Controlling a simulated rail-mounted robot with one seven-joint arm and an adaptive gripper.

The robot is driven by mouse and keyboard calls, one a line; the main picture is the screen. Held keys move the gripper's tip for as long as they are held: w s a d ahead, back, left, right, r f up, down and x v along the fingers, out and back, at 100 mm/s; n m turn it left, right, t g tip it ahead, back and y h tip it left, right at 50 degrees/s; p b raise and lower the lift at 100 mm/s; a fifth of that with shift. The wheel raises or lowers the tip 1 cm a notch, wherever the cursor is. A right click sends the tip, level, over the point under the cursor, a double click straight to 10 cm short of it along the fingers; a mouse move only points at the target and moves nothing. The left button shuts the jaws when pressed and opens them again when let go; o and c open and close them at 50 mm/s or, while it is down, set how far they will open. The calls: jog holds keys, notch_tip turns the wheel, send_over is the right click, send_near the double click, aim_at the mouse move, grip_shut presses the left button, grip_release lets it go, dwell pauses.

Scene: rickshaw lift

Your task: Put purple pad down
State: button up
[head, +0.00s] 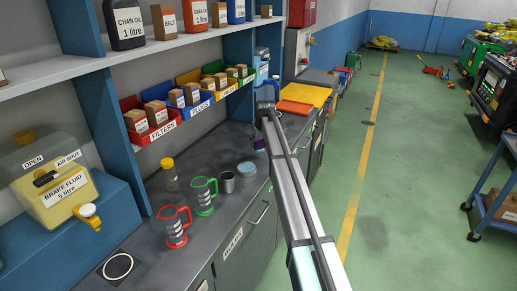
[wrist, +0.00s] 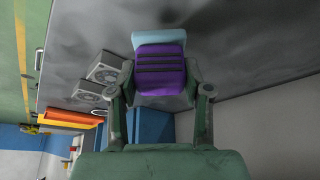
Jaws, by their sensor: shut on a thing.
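The purple pad (wrist: 160,72) has dark stripes across its face and sits between the two fingers of my gripper (wrist: 160,82) in the wrist view. My gripper is shut on it. A light blue piece (wrist: 158,39) shows just beyond the pad's far edge; I cannot tell if they touch. In the head view, a small bit of purple (head: 258,143) shows beside my arm, over the dark worktop (head: 150,228). The arm hides most of the gripper there, and the gap between pad and worktop is not clear.
Coloured parts bins (head: 160,133) line the back.

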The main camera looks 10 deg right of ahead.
aim_at(259, 149)
jog(key=shift+f+p, duration=0.5)
jog(key=shift+f, duration=1.5)
jog(key=shift+f, duration=0.1)
jog(key=o, duration=1)
jog(key=b+v, duration=0.3)
jog(key=v, duration=0.9)
jog(key=shift+r, duration=0.25)
